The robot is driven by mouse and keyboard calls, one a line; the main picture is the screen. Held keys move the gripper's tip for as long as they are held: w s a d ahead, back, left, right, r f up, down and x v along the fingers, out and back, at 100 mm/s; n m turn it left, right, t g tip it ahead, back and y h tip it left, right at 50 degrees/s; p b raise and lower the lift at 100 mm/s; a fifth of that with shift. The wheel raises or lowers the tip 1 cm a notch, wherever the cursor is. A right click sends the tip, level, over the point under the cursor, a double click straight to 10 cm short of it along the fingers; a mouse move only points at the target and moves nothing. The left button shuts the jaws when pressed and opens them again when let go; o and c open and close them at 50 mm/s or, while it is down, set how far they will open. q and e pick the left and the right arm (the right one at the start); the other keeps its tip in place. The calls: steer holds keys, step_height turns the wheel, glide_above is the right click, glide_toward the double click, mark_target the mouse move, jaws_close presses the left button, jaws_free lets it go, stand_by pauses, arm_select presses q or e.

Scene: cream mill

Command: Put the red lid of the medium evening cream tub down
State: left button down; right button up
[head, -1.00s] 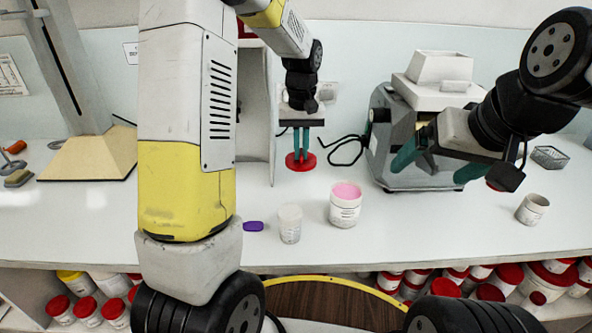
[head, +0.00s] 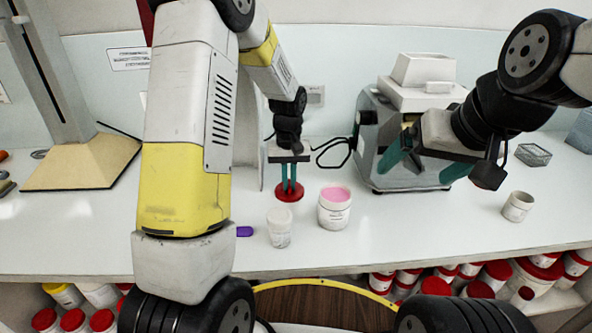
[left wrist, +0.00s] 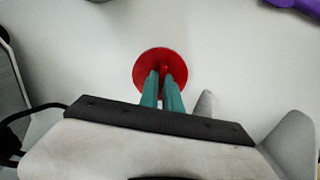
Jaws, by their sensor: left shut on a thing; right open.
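The red lid (head: 289,196) is a flat disc with a small raised grip, low over the white counter behind the tubs. My left gripper (head: 290,186) points down and is shut on the lid's grip. The lid also shows in the left wrist view (left wrist: 148,82), below the closed teal fingers (left wrist: 163,84). I cannot tell if the lid touches the counter. An open white tub (head: 333,217) with pink cream stands upright to the lid's front right; its label is unreadable. My right gripper (head: 425,166) is open and empty, in front of the grey machine.
A smaller whitish tub (head: 280,230) stands left of the pink one, with a purple object (head: 244,231) beside it. A grey machine (head: 388,130) stands behind right. A small cup (head: 518,206) is at right. The counter around the lid is mostly clear.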

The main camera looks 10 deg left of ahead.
mark_target(289, 184)
arm_select(q)
steer(key=c, duration=1.5)
jaws_free()
steer(key=shift+f, duration=0.1)
steer(key=shift+c, duration=0.2)
step_height(289, 184, up, 12)
steer(key=s+a+r+m+t+h, duration=0.1)
steer(key=s+r+t, duration=0.2)
steer(key=s, duration=0.8)
steer(key=s+a+r+m+t+h, duration=0.1)
steer(key=s+a+r+m+t, duration=0.1)
steer(key=s+r, duration=0.6)
steer(key=s+t, duration=0.1)
steer(key=s, duration=0.3)
steer(key=shift+s, duration=0.1)
